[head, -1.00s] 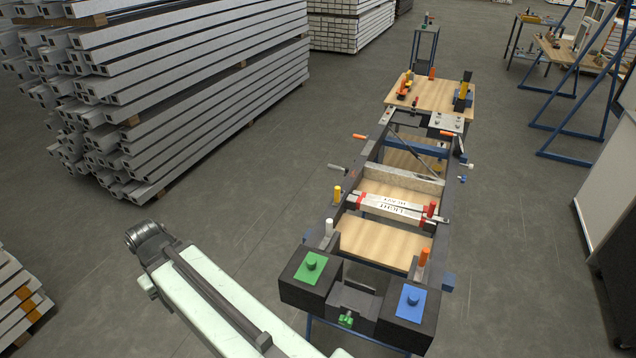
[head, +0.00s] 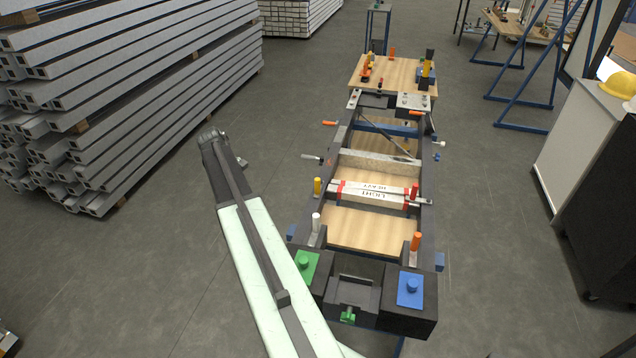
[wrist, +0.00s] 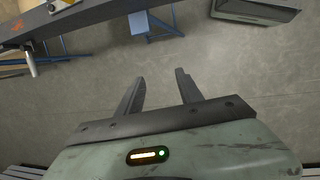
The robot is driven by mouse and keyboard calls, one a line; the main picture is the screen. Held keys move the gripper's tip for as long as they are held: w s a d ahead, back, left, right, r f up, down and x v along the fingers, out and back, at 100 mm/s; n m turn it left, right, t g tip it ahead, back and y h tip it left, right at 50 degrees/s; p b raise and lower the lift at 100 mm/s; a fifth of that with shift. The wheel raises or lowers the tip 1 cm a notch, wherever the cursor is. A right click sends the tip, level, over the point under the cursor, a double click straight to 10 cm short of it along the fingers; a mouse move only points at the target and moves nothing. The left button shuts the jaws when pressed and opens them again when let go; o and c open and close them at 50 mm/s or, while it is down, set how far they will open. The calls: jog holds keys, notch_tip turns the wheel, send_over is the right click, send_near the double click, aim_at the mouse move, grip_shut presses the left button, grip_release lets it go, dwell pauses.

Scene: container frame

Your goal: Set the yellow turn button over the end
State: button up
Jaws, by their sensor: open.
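The yellow turn button (head: 317,186) stands upright on the left rail of the dark frame in the head view. It is beside the left end of the white bars (head: 368,194) with red ends that lie across the frame. I cannot tell whether it overlaps that end. My gripper (wrist: 160,88) is open and empty in the wrist view, with bare floor between and beyond its two dark fingers. In the head view my arm reaches up to the left of the frame, its end over the floor, apart from the button; the fingers are not clear there.
A white-topped post (head: 316,222), a green pad (head: 305,264) and a blue pad (head: 411,289) sit at the frame's near end. An orange post (head: 416,241) stands on the right. A stack of metal tubes (head: 120,95) is at left. Floor lies free between stack and frame.

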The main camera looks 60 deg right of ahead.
jog(key=n+g, duration=0.2)
send_over(317, 182)
jog(key=w, duration=0.4)
jog(key=b+x, duration=0.7)
jog(key=shift+s+a+f+b, duration=0.1)
jog(key=shift+s+f+b, duration=0.05)
jog(key=shift+s+b, duration=0.2)
grip_shut()
